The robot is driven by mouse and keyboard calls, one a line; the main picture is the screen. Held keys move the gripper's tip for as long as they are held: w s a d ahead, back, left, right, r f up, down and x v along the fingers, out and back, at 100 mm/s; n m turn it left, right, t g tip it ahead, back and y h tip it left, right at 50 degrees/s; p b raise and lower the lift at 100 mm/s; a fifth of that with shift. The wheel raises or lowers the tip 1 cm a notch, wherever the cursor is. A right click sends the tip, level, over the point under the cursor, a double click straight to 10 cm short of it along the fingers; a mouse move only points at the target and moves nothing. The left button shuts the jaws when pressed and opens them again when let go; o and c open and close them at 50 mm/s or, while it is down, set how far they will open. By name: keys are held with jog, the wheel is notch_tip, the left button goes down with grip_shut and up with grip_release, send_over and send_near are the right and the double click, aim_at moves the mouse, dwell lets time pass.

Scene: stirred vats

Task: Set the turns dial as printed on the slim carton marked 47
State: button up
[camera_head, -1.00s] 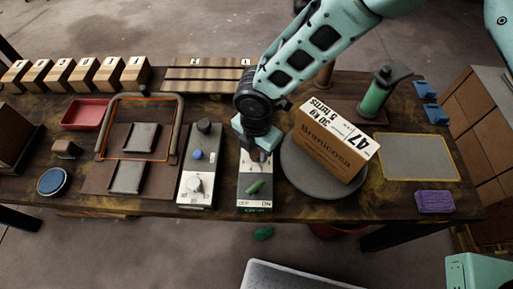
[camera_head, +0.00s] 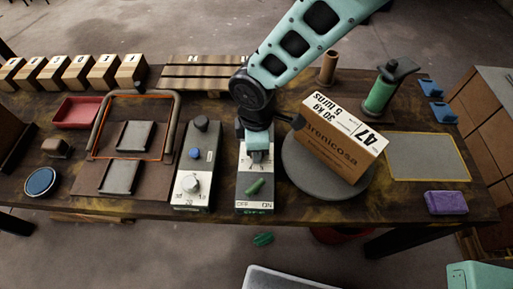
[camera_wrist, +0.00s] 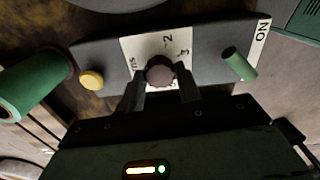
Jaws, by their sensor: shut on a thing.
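The carton marked 47 (camera_head: 337,139) sits on a round grey plate (camera_head: 308,184) right of my gripper. Its top label reads "47", "5 turns" and "30 kg". The turns dial (camera_wrist: 160,71) is a dark round knob on a white plate on a grey box (camera_head: 241,180). "2", "3" and part of "turns" show beside the knob in the wrist view. My gripper (camera_wrist: 161,88) is shut on the knob, one finger on each side. Its pointer setting cannot be told. In the head view, my gripper (camera_head: 258,160) mostly hides the dial.
A green OFF/ON lever (camera_head: 255,187) sits just in front of the dial. A yellow button (camera_wrist: 91,80) is on its other side. A second box with a white dial (camera_head: 190,184) and blue button (camera_head: 195,153) stands left. A green roller (camera_head: 381,96) stands back right.

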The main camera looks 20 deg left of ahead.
jog(key=m+b, duration=0.1)
jog(key=m, duration=0.3)
jog(key=shift+m, duration=0.3)
jog(key=shift+m+b, duration=0.5)
jog(key=shift+m, duration=1)
jog(key=o, duration=1)
jog(key=shift+r, duration=0.1)
notch_tip(320, 180, up, 17)
jog(key=shift+r+b, duration=0.15)
jog(key=shift+b, duration=0.15)
jog(key=shift+d, duration=0.1)
